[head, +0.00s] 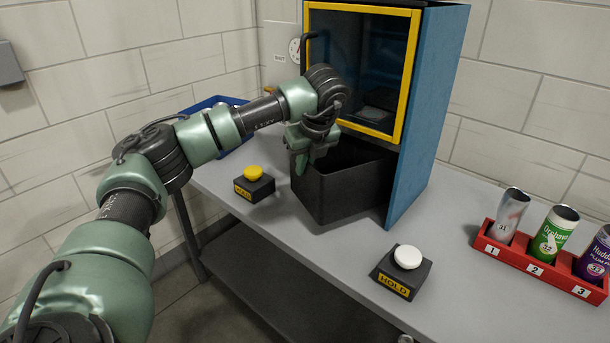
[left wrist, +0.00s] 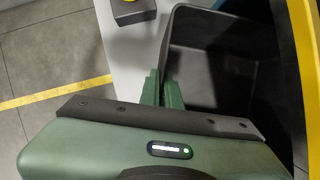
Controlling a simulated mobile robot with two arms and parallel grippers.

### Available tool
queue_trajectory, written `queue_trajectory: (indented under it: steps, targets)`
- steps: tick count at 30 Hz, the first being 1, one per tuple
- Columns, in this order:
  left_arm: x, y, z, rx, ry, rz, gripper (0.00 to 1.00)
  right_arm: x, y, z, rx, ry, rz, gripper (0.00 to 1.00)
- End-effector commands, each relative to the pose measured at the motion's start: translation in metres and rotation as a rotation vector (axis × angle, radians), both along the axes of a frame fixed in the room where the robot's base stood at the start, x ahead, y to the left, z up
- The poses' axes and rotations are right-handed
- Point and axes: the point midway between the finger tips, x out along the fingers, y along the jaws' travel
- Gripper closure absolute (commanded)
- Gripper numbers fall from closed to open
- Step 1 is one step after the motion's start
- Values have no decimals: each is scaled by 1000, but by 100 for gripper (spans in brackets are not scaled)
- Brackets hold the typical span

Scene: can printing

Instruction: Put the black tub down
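The black tub (head: 345,190) is an open box under the yellow-framed window of the blue machine. Its front part sticks out over the grey table, turned at an angle to the machine. Its base looks at or close to the tabletop; I cannot tell if it touches. My left gripper (head: 302,160) points down at the tub's left rim. In the left wrist view, its two green fingers (left wrist: 162,92) are close together on either side of the tub wall (left wrist: 170,45). The inside of the tub (left wrist: 210,65) looks empty where visible. My right gripper is not in view.
A yellow button box (head: 254,184) stands just left of the tub. A HOLD box (head: 402,270) with a white button is nearer the front edge. A red rack (head: 535,268) with cans is at right. A blue bin (head: 222,105) is behind my left arm.

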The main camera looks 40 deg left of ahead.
Motion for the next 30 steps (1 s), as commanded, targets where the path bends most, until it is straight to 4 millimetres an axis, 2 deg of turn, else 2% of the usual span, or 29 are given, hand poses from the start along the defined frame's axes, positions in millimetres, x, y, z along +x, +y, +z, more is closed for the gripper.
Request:
queue_trajectory:
  steps: [4,9,12,23,26,30]
  targets:
    - [0,0,-10,0,-2,0,100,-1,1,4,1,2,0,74]
    - [-1,0,-35,0,-1,0,100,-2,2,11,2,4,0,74]
    - [4,-1,-39,-2,-4,0,100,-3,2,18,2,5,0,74]
    - [4,-1,-46,-2,-4,0,100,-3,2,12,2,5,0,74]
    - [4,-1,-46,-1,-2,0,75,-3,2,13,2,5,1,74]
    - [4,-1,-46,-1,-2,0,75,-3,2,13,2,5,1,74]
